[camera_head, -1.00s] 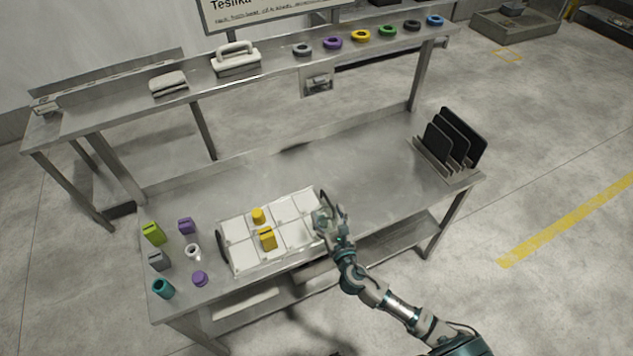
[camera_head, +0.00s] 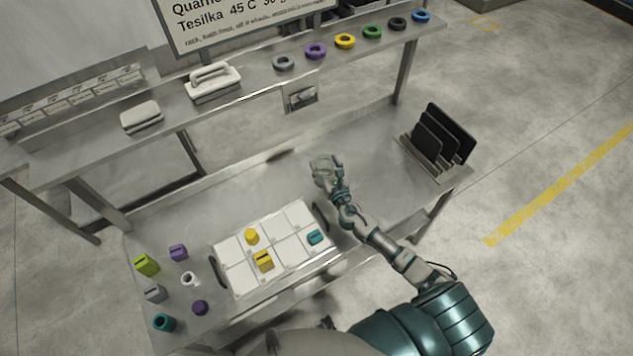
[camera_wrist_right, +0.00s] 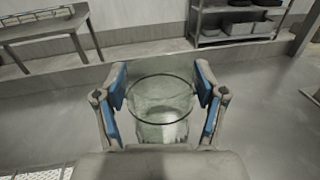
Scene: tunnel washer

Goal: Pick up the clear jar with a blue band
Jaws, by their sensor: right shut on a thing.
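A clear jar (camera_wrist_right: 160,100) with a round open rim is between the blue-padded fingers of my right gripper in the right wrist view. The fingers press on its two sides, and no blue band on it can be made out. In the head view my right gripper (camera_head: 323,170) is above the table, behind the tray's right end, and the jar cannot be made out there. My left gripper is not in view.
A white divided tray (camera_head: 285,223) holds two yellow things and a teal block (camera_head: 315,237). Several small coloured containers stand left of it, including a green one (camera_head: 147,264). A black rack (camera_head: 440,138) stands at the table's right end. A shelf (camera_head: 255,85) with coloured rings runs behind.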

